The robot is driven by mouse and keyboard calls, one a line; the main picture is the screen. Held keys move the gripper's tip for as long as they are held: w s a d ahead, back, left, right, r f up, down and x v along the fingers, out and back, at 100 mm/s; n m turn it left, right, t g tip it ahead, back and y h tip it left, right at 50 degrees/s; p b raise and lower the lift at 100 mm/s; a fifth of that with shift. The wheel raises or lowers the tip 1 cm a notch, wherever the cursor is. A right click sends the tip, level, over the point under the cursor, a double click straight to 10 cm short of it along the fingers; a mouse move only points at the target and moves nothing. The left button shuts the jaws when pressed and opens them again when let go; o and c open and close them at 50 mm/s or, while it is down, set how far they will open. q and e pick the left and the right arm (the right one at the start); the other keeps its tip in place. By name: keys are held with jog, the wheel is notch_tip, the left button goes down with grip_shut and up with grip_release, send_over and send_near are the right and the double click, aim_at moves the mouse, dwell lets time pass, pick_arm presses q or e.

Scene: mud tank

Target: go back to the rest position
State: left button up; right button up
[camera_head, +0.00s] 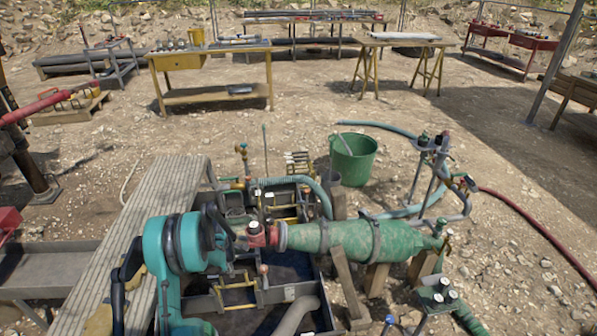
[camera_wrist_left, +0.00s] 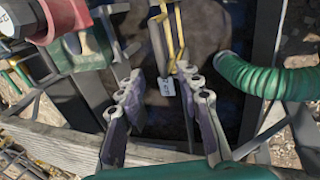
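My left gripper (camera_wrist_left: 163,85) is open in the left wrist view. Its two sets of grey fingers stand apart, with nothing held between them. Below them lies the tank, with dark mud (camera_wrist_left: 210,40), a yellow rung and a small white tag in sight. In the head view a teal jointed link (camera_head: 180,243), which looks like my left arm, stands over the tank's left side. The fingers cannot be made out there. My right gripper is in neither view.
A green vessel (camera_head: 345,241) with a red coupling (camera_head: 262,234) lies across wooden props close right of the teal link. A ribbed plank (camera_head: 150,230) runs along the tank's left side. A green bucket (camera_head: 352,160) stands behind. Open gravel lies beyond, before the yellow workbench (camera_head: 210,72).

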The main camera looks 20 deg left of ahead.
pick_arm(q)
jog(key=shift+r, duration=0.1)
jog(key=s+d+r+m+t, duration=0.1)
jog(key=s+d+r+m, duration=0.1)
jog(key=d+r+m, duration=0.5)
jog(key=s+d+r+m+t, duration=0.1)
jog(key=s+d+r+m, duration=0.15)
jog(key=d+r, duration=0.9)
jog(key=s+d+r+m+t, duration=0.1)
jog(key=s+d+r+m, duration=0.3)
jog(key=s, duration=0.5)
jog(key=s+d+r+m+t+h, duration=0.1)
jog(key=s+d+r+m, duration=0.3)
jog(key=s+d+m, duration=0.4)
jog(key=shift+s+d+r+m+t, duration=0.15)
jog(key=shift+s+d+m+t, duration=0.25)
jog(key=shift+m, duration=0.75)
